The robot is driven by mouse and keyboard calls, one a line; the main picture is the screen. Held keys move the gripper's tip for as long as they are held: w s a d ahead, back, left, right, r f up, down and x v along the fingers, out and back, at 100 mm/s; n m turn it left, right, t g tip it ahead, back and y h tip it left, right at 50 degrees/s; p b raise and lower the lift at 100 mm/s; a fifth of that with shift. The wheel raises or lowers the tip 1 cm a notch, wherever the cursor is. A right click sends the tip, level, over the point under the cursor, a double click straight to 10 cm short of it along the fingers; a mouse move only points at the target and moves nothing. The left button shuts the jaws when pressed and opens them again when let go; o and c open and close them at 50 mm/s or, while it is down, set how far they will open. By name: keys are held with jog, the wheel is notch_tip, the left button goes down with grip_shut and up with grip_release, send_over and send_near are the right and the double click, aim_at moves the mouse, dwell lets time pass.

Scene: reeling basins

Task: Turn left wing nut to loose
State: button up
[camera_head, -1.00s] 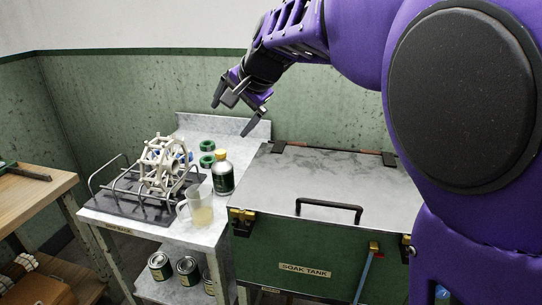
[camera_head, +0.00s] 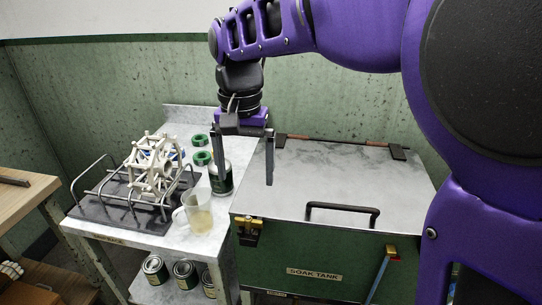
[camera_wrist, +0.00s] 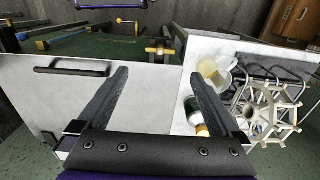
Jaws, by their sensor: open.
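The soak tank (camera_head: 310,250) is a green box with a grey metal lid (camera_head: 330,180) lying shut. The left wing nut (camera_head: 249,230) is brass-yellow and sits at the tank's front left corner, just under the lid edge. It also shows in the wrist view (camera_wrist: 160,50), beyond the fingertips. The right wing nut (camera_head: 390,250) is at the front right, by a blue bar. My gripper (camera_head: 243,184) is open and empty, its fingers pointing down above the lid's left side, behind and above the left wing nut. In the wrist view my gripper (camera_wrist: 160,73) has nothing between its fingers.
A black handle (camera_head: 343,211) stands up from the lid. Left of the tank, a light metal table (camera_head: 185,238) carries a beaker (camera_head: 197,212), a bottle (camera_head: 221,180) partly behind a finger, green rings and a rack (camera_head: 110,212) with a white frame. Cans stand below.

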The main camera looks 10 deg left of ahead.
aim_at(248, 218)
notch_tip(248, 218, down, 12)
jog(key=shift+f+b, duration=0.1)
jog(key=shift+b, duration=0.9)
jog(key=c, duration=1.2)
